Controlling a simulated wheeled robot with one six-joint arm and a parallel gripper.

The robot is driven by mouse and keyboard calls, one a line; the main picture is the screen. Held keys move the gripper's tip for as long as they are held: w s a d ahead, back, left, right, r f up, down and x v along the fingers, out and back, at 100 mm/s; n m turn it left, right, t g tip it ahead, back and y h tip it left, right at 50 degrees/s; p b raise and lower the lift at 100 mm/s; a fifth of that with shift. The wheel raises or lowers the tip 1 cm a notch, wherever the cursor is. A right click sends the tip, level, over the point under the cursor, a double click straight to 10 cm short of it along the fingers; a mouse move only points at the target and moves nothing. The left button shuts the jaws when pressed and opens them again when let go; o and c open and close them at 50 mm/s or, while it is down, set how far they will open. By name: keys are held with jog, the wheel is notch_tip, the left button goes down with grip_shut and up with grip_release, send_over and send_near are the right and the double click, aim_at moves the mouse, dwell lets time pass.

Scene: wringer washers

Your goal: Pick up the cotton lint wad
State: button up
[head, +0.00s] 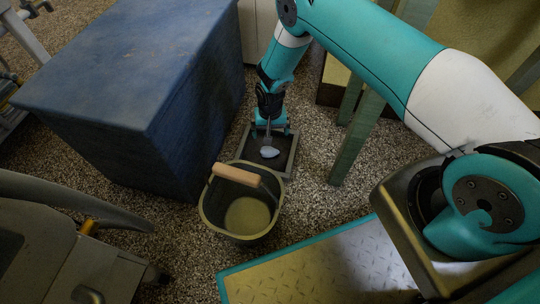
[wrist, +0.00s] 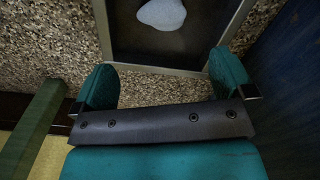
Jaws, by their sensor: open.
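The cotton lint wad (head: 269,152) is a small pale, bluish-white lump. It lies in a dark, shallow, framed tray (head: 290,163) on the speckled floor. My gripper (head: 270,131) points down just above the tray, on the far side of the wad. In the wrist view my gripper (wrist: 163,82) is open, with two teal fingers and nothing between them. The wad (wrist: 162,13) shows there beyond the fingertips, cut by the top edge, inside the tray frame (wrist: 158,69). It appears apart from the fingers.
A bucket (head: 240,205) with a wooden grip stands directly in front of the tray. A large blue block (head: 140,85) rises close on the left. Green legs (head: 357,135) stand to the right. Open speckled floor (head: 320,205) lies right of the bucket.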

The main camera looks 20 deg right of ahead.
jog(key=b, duration=0.3)
send_over(270, 150)
notch_tip(270, 150, down, 6)
jog(key=shift+w+f, duration=0.1)
notch_tip(270, 150, down, 5)
jog(key=b, duration=0.4)
jog(key=c, duration=1)
jog(key=shift+o, duration=0.2)
